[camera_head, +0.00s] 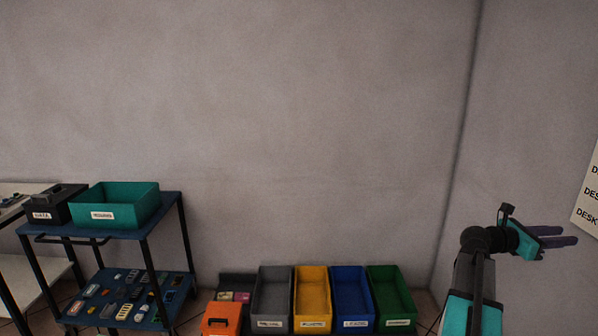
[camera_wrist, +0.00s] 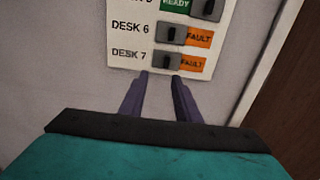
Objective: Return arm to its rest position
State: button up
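My gripper (camera_head: 568,236) is at the right of the head view, with the arm raised and the fingers pointing right, towards the wall with the sign panel. In the wrist view, the two purple fingers of my gripper (camera_wrist: 160,75) stand apart with bare wall between them and nothing held. The panel (camera_wrist: 130,53) is just beyond the fingertips. Its DESK 6 and DESK 7 rows each have a grey switch and an orange FAULT label, and a green READY label shows above. I cannot tell whether the fingertips touch the panel.
On the floor are an orange box (camera_head: 221,319) and grey (camera_head: 272,325), yellow (camera_head: 312,325), blue (camera_head: 353,325) and green (camera_head: 398,326) bins. A blue cart (camera_head: 165,213) at left carries a teal bin (camera_head: 139,211) and a black box (camera_head: 55,207). The middle air space looks clear.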

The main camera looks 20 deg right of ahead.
jog(key=w+a+f+n+t+y, duration=0.1)
jog(key=w+a+f+n+t, duration=0.2)
jog(key=w+a+f, duration=0.55)
jog(key=w+a+f+n+t, duration=0.2)
jog(key=w+a+f, duration=0.4)
jog(key=w+f, duration=0.45)
jog(key=a+f+t+y, duration=0.1)
jog(key=a+f+y, duration=0.1)
jog(key=a+f, duration=0.85)
jog(key=a+f+y, duration=0.3)
jog(key=a+f, duration=0.5)
jog(key=f, duration=0.5)
jog(key=s+a+f+m+g+y, duration=0.1)
jog(key=s+a+f+m+y, duration=0.1)
jog(key=s+a+f, duration=0.55)
jog(key=s+a+f+m+g+y, duration=0.1)
jog(key=s+a+f+y, duration=0.15)
jog(key=a+f, duration=0.9)
jog(key=s+a+f+m+g+y, duration=0.2)
jog(key=s+a+m+y, duration=0.1)
jog(key=s+a+m, duration=0.5)
jog(key=s+a+f+m+g+y, duration=0.1)
jog(key=s+a+f+m+y, duration=0.2)
jog(key=s+a+m, duration=0.5)
jog(key=shift+s+a+f+g+y, duration=0.15)
jog(key=shift+s+a+g+y, duration=0.35)
jog(key=shift+a, duration=0.55)
jog(key=shift+s, duration=0.1)
